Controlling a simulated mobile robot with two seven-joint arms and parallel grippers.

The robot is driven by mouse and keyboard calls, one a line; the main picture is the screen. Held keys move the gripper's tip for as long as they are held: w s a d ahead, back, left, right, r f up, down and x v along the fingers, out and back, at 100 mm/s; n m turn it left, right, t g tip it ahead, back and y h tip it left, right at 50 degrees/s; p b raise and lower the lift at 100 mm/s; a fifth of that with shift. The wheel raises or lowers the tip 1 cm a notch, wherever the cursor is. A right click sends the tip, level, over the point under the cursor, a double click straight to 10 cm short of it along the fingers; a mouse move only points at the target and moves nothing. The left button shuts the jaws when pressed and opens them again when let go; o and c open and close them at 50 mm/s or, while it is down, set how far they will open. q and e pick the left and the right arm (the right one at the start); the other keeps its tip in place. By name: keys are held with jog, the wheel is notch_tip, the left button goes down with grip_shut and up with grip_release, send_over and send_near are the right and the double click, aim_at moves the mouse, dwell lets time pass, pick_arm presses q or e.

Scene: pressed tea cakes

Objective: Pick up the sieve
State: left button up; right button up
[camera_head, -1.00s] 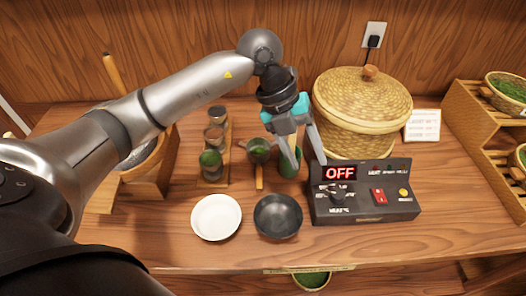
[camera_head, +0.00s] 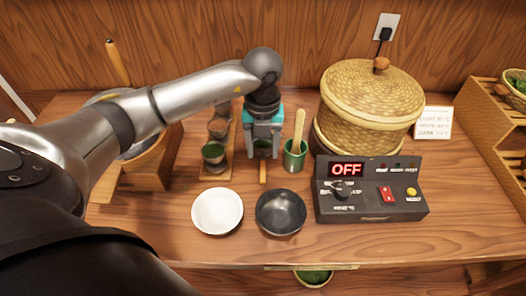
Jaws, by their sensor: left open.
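The sieve is mostly hidden beneath my left gripper in the head view. Its short wooden handle (camera_head: 263,173) sticks out toward the front of the table. My left gripper (camera_head: 263,152) points down right over the sieve, its fingers on either side of it. It is open, and I cannot tell whether the fingers touch the sieve. My right gripper is not in view.
A green cup (camera_head: 294,160) with a wooden stick stands close to the right. A wooden rack with several small cups (camera_head: 214,152) is close to the left. A white bowl (camera_head: 217,211), a black bowl (camera_head: 280,212) and a control box (camera_head: 370,205) are in front. A lidded basket (camera_head: 368,110) stands behind.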

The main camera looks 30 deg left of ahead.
aim_at(263, 166)
pick_arm(q)
notch_tip(263, 166, down, 5)
jog(key=shift+s+f+b, duration=0.1)
jog(key=shift+f+b, duration=0.05)
jog(key=shift+b, duration=0.2)
grip_shut()
dwell(0.3)
